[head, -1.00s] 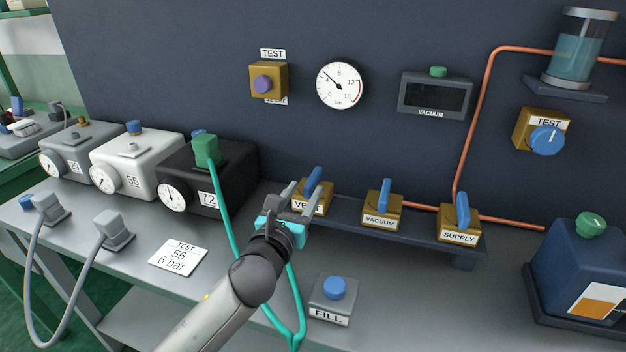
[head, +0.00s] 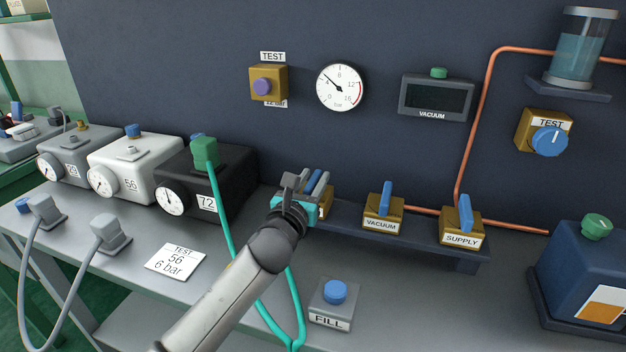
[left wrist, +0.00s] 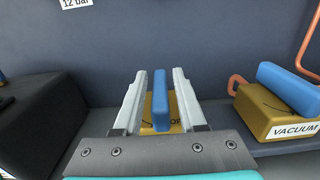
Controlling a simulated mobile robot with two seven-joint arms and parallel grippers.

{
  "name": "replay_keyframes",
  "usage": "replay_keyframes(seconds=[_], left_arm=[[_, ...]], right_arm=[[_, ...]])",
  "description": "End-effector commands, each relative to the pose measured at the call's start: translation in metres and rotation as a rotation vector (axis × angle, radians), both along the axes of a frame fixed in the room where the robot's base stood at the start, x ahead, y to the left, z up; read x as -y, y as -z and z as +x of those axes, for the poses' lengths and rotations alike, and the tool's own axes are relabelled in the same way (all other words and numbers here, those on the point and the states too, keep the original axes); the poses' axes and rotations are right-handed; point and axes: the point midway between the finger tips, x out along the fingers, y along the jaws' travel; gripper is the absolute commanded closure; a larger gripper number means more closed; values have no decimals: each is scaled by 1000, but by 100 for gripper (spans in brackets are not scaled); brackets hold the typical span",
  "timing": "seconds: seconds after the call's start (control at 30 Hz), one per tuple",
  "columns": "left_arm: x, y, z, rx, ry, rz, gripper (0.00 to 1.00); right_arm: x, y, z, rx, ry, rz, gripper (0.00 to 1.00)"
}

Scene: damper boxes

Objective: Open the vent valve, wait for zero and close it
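The vent valve is a brass block (head: 328,202) with a blue lever handle (left wrist: 160,100); its label is mostly hidden behind my gripper in the head view. My left gripper (left wrist: 157,98) is open, with one finger on each side of the blue handle and a gap visible on both sides. In the head view the left gripper (head: 304,184) covers much of the valve. The handle looks roughly upright in the wrist view. The round bar gauge (head: 341,87) on the wall has its needle at upper left, near 4 to 5, not at zero. My right gripper is not in view.
The vacuum valve (head: 383,212) and supply valve (head: 462,226) stand to the right on the same shelf. The black box 72 (head: 207,180) with a green connector and hose is to the left. A blue FILL button (head: 334,292) sits in front on the bench.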

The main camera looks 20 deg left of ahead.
Motion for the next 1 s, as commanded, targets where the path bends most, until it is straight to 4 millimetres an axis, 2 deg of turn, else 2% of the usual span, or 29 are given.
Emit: replay_keyframes(seconds=[0.03,0.33,1.0], left_arm=[[0,0,0,0,0,0,67],[0,0,0,0,0,0,100],[1,1,0,-2,-52,-2,100]], right_arm=[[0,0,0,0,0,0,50],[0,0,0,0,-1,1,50],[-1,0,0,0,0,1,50]])
